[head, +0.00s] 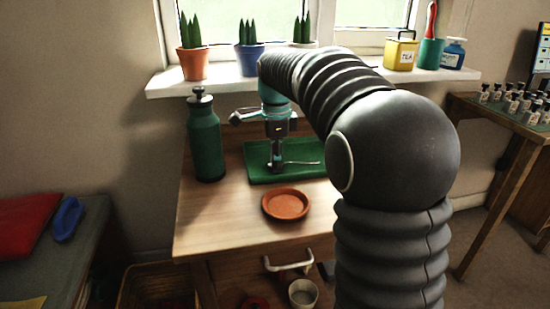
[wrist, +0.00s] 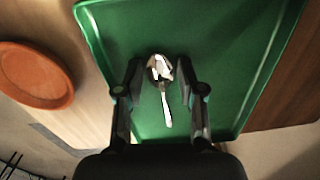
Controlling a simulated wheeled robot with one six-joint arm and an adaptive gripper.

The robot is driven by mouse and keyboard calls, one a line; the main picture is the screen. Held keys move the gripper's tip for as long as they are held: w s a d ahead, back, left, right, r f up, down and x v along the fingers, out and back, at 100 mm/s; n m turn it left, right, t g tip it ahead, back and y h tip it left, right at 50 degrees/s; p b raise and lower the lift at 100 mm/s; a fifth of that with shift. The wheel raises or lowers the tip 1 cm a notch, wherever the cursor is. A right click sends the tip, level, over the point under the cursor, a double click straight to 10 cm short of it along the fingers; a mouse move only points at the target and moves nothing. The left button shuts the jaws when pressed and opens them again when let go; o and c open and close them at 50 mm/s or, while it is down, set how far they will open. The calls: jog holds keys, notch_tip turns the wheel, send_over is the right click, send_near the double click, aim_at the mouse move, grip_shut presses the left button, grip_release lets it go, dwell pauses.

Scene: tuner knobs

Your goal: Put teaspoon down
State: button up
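The metal teaspoon (wrist: 167,108) lies over the green tray, its bowl between my fingertips and its handle pointing back toward my palm in the wrist view. In the head view its thin handle (head: 303,162) reaches right from my gripper (head: 277,168). My gripper (wrist: 160,70) points down over the tray (head: 258,176), fingers spread on both sides of the bowl with a gap showing at each side. The tray fills the middle of the wrist view (wrist: 240,40). Whether the spoon rests fully on the tray is hard to tell.
A terracotta saucer (head: 286,204) sits on the wooden table (head: 225,225) in front of the tray. A tall green flask (head: 205,140) stands left of my gripper. Potted plants (head: 193,62) and a yellow tea tin (head: 401,53) line the windowsill behind.

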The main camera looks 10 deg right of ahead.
jog(key=shift+o, duration=0.2)
jog(key=shift+r, duration=0.1)
notch_tip(320, 180, up, 11)
jog(key=p, duration=0.3)
jog(key=s+n+t, duration=0.1)
jog(key=s+n, duration=0.4)
jog(key=s, duration=0.4)
jog(key=s+f+n+t, duration=0.2)
jog(key=s+f+n, duration=0.5)
jog(key=s, duration=0.3)
jog(key=s+d+f+n+t, duration=0.1)
jog(key=s+f+n+t, duration=0.1)
jog(key=s+f+n, duration=0.4)
jog(key=s+n, duration=0.1)
jog(key=s, duration=0.3)
jog(key=shift+d+f, duration=0.2)
jog(key=shift+f, duration=0.15)
